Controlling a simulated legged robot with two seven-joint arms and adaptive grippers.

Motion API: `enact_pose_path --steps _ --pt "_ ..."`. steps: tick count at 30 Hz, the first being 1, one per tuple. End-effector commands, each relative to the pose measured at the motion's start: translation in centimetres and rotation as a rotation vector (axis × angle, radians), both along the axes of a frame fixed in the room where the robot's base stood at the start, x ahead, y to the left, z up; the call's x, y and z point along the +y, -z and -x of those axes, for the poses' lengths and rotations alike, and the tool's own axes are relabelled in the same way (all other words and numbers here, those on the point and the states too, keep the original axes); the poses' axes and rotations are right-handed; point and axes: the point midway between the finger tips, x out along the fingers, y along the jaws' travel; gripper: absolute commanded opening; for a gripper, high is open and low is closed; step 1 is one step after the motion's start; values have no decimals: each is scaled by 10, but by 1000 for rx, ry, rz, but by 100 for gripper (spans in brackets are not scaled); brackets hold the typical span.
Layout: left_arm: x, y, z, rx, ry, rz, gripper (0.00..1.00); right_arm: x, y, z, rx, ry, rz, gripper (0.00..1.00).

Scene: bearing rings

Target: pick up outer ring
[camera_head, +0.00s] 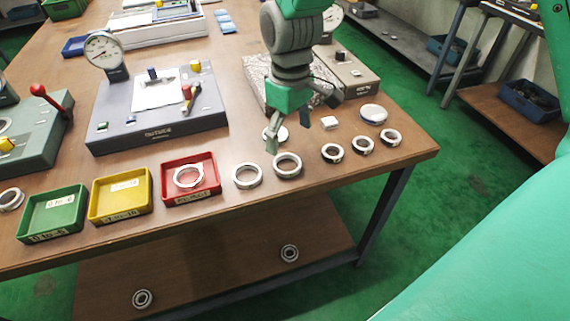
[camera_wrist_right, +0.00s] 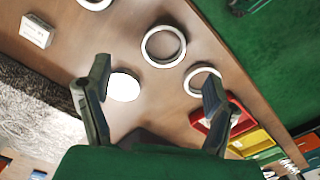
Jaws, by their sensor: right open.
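Two large metal rings lie flat near the front edge of the table: the left one (camera_head: 247,186) beside the red tray and the right one (camera_head: 287,175) next to it. In the right wrist view the right ring (camera_wrist_right: 145,47) and the left ring (camera_wrist_right: 203,68) lie beyond the fingertips. Another ring (camera_head: 176,179) lies in the red tray (camera_head: 212,187). My right gripper (camera_head: 300,137) is open and empty above the table, just behind the right large ring. Its spread fingers (camera_wrist_right: 158,72) show in the wrist view. My left gripper is not in view.
Several smaller rings (camera_head: 332,160) lie to the right. A white disc (camera_wrist_right: 123,87) lies below the gripper. Yellow (camera_head: 148,205) and green (camera_head: 80,226) trays stand at left. A grey gauge base (camera_head: 205,123) and a granite block (camera_head: 258,85) stand behind.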

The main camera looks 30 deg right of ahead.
Motion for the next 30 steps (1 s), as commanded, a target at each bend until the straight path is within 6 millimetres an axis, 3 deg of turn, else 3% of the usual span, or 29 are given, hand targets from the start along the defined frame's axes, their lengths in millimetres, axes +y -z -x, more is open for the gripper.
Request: enact_pose_path --steps 3,11,19,27,28,30 --pt "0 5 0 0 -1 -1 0 1 19 0 1 -2 1 77" --pt "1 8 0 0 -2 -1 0 -3 35 0 -1 -1 -3 77" --pt "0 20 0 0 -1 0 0 0 74 -3 1 0 -3 77" --pt "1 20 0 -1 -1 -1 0 3 78 -2 -2 -1 0 77" --pt "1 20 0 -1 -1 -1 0 2 78 -2 -2 -1 0 73" --pt "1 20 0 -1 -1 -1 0 2 79 -2 -2 -1 -1 49"
